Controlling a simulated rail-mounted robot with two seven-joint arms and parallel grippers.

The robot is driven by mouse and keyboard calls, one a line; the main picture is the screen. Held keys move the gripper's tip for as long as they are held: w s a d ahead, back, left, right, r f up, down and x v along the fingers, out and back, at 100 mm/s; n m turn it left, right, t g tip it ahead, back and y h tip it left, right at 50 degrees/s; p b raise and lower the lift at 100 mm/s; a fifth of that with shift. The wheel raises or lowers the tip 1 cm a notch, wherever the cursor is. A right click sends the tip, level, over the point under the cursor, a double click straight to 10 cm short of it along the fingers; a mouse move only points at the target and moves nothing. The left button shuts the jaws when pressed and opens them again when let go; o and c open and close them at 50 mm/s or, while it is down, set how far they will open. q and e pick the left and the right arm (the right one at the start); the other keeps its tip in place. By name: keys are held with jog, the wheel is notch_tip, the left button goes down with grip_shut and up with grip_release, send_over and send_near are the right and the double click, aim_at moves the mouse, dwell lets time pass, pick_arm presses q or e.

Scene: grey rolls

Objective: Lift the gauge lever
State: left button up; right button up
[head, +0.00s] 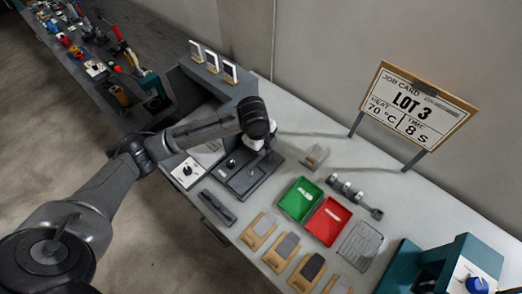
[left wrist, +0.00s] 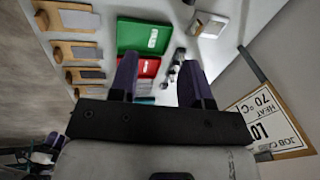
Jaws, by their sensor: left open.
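My left gripper (head: 262,143) hangs above a dark, flat-based device (head: 245,185) in the head view. That device carries a small round knob-like part and looks like the gauge. The gripper and wrist cover its back part, so I cannot make out the lever clearly. In the left wrist view the left gripper (left wrist: 160,85) has its two dark fingers apart with nothing between them. The gauge does not show clearly in that view.
Right of the gauge stand a small clear block (head: 314,157), a green tray (head: 292,207), a red tray (head: 318,231) and a rod-like fixture (head: 355,196). Wooden holders (head: 258,229) line the front edge. A job card (head: 417,108) stands behind.

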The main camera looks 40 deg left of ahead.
pick_arm(q)
jog(key=w+a+r+b, duration=0.2)
jog(key=w+a+b, duration=0.1)
jog(key=a, duration=0.4)
jog(key=shift+m+y, duration=0.3)
jog(key=shift+m, duration=0.1)
jog(key=x, duration=1.3)
jog(key=shift+d+f+b, duration=0.2)
jog(key=shift+f+b, duration=0.15)
pick_arm(e)
jog(key=f, duration=0.5)
jog(key=shift+s, duration=0.2)
pick_arm(q)
grip_shut()
